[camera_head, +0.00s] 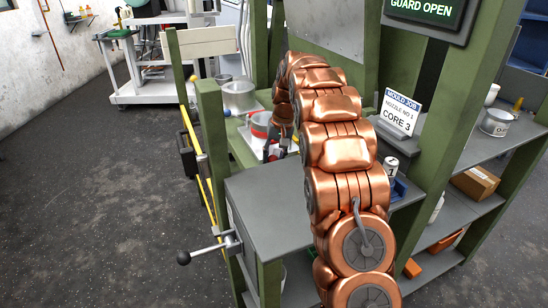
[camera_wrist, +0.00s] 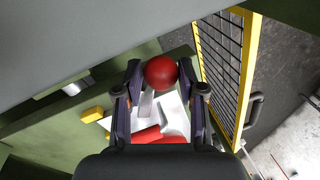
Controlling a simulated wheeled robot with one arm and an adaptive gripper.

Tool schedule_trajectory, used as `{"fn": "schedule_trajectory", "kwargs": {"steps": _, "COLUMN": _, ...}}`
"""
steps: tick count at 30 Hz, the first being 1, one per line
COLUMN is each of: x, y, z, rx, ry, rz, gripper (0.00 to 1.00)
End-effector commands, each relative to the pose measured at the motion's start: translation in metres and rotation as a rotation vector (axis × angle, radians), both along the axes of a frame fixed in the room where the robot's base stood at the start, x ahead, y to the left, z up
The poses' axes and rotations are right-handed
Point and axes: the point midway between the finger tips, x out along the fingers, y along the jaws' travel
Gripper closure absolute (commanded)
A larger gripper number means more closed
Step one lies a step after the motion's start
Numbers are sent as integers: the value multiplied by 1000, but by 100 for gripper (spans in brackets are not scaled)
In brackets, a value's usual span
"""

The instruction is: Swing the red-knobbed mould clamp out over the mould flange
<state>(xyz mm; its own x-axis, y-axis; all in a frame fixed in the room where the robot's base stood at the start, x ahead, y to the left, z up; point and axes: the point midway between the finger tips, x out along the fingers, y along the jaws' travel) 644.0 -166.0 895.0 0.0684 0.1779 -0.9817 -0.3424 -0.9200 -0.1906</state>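The red knob (camera_wrist: 160,72) of the mould clamp is a round ball in the wrist view. It sits between the fingertips of my gripper (camera_wrist: 160,68). The fingers are apart, with a narrow gap showing on each side of the knob; contact is not clear. In the head view my dark gripper (camera_head: 281,138) is beyond the grey cabinet, beside a white pot with a red band (camera_head: 262,124). I cannot clearly pick out the knob or the mould flange there.
A green post and a yellow-framed mesh guard (camera_wrist: 222,70) stand close to the right of my gripper in the wrist view. A grey cabinet (camera_head: 265,205) with a black-knobbed lever (camera_head: 184,258) is nearer. Shelves and a "CORE 3" sign (camera_head: 399,112) are at right. Floor at left is clear.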

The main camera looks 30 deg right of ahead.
Motion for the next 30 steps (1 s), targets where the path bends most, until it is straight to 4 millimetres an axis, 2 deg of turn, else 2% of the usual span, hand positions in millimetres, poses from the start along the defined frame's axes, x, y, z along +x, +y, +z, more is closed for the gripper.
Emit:
{"fn": "schedule_trajectory", "kwargs": {"steps": 1, "x": 0, "y": -1, "z": 0, "rx": 0, "ry": 0, "rz": -1, "gripper": 54}}
{"fn": "schedule_trajectory", "kwargs": {"steps": 6, "x": 0, "y": 0, "z": 0, "rx": 0, "ry": 1, "rz": -1, "gripper": 39}}
{"fn": "schedule_trajectory", "kwargs": {"steps": 17, "x": 0, "y": -1, "z": 4, "rx": 1, "ry": 1, "rz": -1, "gripper": 39}}
{"fn": "schedule_trajectory", "kwargs": {"steps": 20, "x": 0, "y": -2, "z": 13, "rx": 0, "ry": -4, "rz": -1, "gripper": 39}}
{"fn": "schedule_trajectory", "kwargs": {"steps": 30, "x": -4, "y": -11, "z": 62, "rx": 1, "ry": -3, "rz": -2, "gripper": 39}}
